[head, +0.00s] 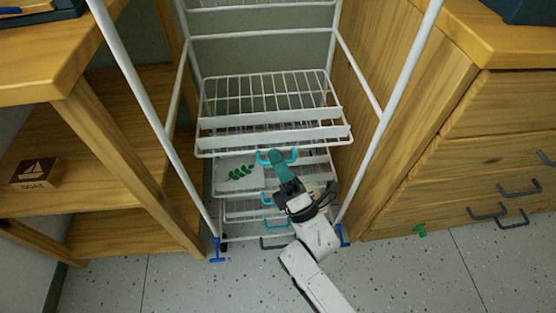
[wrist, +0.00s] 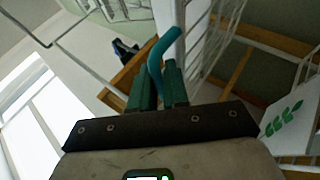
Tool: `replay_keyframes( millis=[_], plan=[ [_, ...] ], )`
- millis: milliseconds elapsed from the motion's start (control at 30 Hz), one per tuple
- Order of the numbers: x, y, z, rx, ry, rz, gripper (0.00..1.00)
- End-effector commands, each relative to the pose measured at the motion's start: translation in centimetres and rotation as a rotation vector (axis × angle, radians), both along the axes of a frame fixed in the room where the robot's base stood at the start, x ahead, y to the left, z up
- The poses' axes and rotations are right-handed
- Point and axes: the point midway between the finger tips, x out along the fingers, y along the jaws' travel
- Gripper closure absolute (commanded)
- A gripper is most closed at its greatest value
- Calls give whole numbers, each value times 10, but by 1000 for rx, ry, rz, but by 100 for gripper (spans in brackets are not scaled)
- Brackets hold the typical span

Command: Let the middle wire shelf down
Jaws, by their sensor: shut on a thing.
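The white wire rack stands between two wooden units. In the wrist view my gripper (wrist: 158,88) is shut on the teal handle (wrist: 156,55), which stands up between the fingers. The fingers hide part of the handle in the head view. I cannot tell the shelf's exact tilt.
Lower wire shelves (head: 240,207) with teal handles lie below; one bears a white card with green leaves (head: 240,173). Rack posts (head: 398,95) flank the opening. A boat-marked block (head: 36,173) sits on the left shelving.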

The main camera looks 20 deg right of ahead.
Motion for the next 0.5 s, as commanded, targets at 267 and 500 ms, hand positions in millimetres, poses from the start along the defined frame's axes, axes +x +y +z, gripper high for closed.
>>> replay_keyframes(
  millis=[267, 500],
  plan=[
    [0, 0, -10, 1, 23, -1, 100],
    [-1, -1, -12, 1, 28, -1, 79]
  ],
)
